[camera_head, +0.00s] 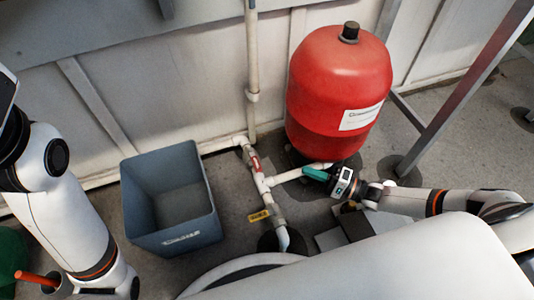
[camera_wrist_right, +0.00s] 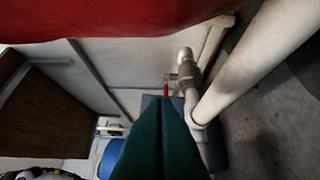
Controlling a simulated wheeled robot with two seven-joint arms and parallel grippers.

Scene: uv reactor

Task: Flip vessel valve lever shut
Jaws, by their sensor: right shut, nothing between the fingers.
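The red vessel (camera_head: 340,85) stands upright against the wall, with a black cap and a white label. White pipes (camera_head: 290,175) run on the floor beside it, and a red valve lever (camera_head: 256,163) sits on the pipe left of the vessel. A small red piece, likely this lever, shows in the right wrist view (camera_wrist_right: 166,90). My right gripper (camera_head: 316,173) has teal fingers, shut and empty, low by the vessel's base and right of the lever, apart from it. The shut fingers fill the lower middle of the wrist view (camera_wrist_right: 160,135). My left gripper is out of view.
A grey-blue open bin (camera_head: 133,205) stands left of the pipes. A yellow tag (camera_head: 259,215) is on the lower pipe. A vertical pipe (camera_head: 252,70) climbs the wall, and a metal frame leg (camera_head: 455,90) slants at the right.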

